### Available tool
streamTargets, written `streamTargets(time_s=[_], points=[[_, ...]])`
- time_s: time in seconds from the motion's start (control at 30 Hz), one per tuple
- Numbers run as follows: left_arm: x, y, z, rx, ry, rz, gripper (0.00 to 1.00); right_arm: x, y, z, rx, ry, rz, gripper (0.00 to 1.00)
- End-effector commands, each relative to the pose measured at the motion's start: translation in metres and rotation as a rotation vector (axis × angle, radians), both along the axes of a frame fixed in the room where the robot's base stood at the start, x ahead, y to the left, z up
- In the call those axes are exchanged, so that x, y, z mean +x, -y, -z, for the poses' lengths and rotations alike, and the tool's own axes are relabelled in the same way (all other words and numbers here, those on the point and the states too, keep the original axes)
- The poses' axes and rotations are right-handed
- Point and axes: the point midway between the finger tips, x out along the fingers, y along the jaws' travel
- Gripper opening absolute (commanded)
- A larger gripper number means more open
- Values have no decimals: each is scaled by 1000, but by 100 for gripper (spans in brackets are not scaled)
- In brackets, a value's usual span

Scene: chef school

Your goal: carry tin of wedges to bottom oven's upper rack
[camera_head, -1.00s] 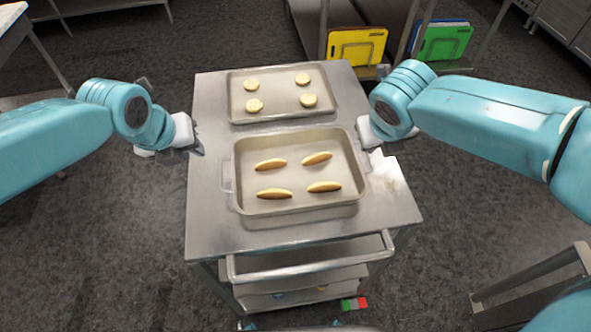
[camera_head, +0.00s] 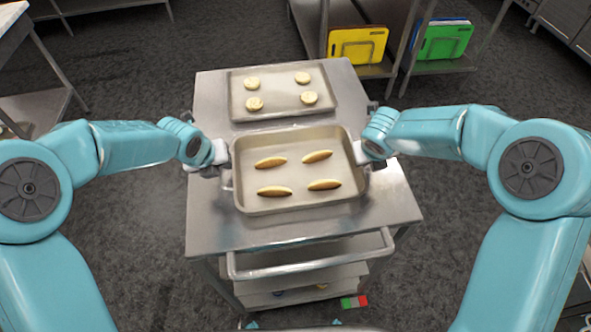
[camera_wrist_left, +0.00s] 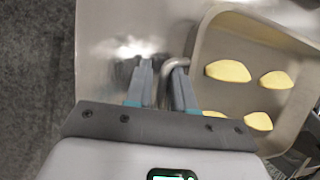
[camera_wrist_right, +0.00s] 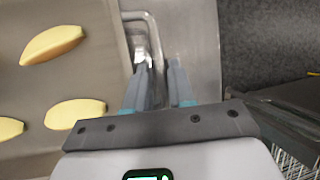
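The tin of wedges (camera_head: 288,204) is a grey rectangular roasting tin with several pale wedges (camera_head: 272,191) in it, level on the steel trolley top. It has a wire handle at each short side. My left gripper (camera_head: 222,172) is at the left handle; in the left wrist view its fingers (camera_wrist_left: 162,75) are apart, with the handle bar (camera_wrist_left: 172,63) between or just at them. My right gripper (camera_head: 364,155) is at the right handle; in the right wrist view its fingers (camera_wrist_right: 158,75) are apart around the handle bar (camera_wrist_right: 155,42). The oven is not in view.
A flatter tray (camera_head: 280,113) with several round pieces lies behind the tin on the trolley (camera_head: 212,225). The trolley's push bar (camera_head: 310,265) is at the near side. Yellow (camera_head: 356,45) and green (camera_head: 443,40) boards stand on a shelf behind. Floor is open left of the trolley.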

Motion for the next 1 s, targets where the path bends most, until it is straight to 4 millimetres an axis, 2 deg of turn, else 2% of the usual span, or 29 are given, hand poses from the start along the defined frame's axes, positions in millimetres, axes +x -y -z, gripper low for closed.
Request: streamTargets(time_s=[0.37, 0.43, 1.0], points=[[2, 1, 4, -1, 1, 0, 23, 2, 1, 4, 0, 1, 0, 23], [2, 1, 4, -1, 1, 0, 0, 2, 1, 4, 0, 1, 0, 0], [2, 1, 4, 0, 0, 1, 0, 2, 1, 4, 0, 0, 0, 0]])
